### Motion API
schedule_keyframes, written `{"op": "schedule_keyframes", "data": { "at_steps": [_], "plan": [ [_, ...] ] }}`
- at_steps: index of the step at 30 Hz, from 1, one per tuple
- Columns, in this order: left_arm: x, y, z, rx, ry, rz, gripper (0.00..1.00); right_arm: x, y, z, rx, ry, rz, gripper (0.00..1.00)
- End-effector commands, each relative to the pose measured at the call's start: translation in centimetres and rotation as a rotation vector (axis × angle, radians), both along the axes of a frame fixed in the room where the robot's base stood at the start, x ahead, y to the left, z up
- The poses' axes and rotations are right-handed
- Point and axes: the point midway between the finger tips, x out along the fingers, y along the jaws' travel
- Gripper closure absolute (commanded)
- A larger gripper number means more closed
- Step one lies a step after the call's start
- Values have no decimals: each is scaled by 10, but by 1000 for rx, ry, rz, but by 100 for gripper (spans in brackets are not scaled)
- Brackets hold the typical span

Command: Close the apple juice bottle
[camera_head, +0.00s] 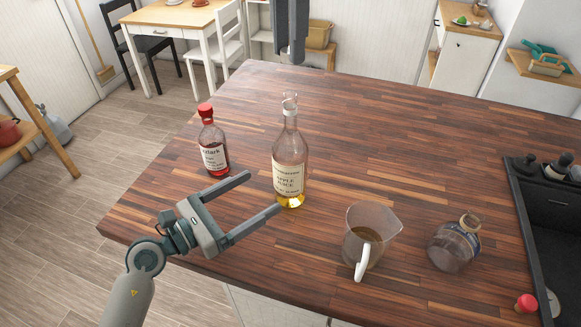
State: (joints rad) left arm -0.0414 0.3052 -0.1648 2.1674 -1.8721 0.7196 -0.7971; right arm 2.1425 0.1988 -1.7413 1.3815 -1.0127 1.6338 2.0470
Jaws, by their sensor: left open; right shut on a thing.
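The apple juice bottle (289,172) stands upright on the wooden counter, a clear glass bottle with a cream label and a little yellow juice at the bottom. Its neck points up under my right gripper (292,58). My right gripper comes in at the top edge, shut on a small clear piece (292,67) that looks like a glass stopper, though it is hard to make out. It appears above the bottle mouth, with a gap in the picture. My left gripper (264,192) is open, with its fingers reaching toward the bottle's lower left side; contact cannot be told.
A red-capped bottle (214,150) stands left of the juice bottle. A glass jug (368,236) with a white handle stands to the right, near a tilted round bottle (454,245). A red cap (525,303) lies by the black sink (523,215). The far counter (400,115) is clear.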

Motion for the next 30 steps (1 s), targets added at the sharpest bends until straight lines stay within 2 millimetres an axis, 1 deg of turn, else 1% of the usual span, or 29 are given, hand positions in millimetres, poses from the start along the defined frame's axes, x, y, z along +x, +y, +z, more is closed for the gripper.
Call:
{"op": "schedule_keyframes", "data": {
  "at_steps": [8, 18, 24, 30],
  "plan": [
    [22, -28, 1, -2, 0, -1, 18, 0, 0, 0, 0, 0, 0, 96],
    [54, -69, 1, -3, 0, -1, 18, 0, 0, 0, 0, 0, 0, 96],
    [65, -83, 0, -1, 2, 0, 18, 0, 0, 0, 0, 0, 0, 96],
    [69, -87, 0, 1, 1, 0, 18, 0, 0, 0, 0, 0, 0, 96]
  ]
}}
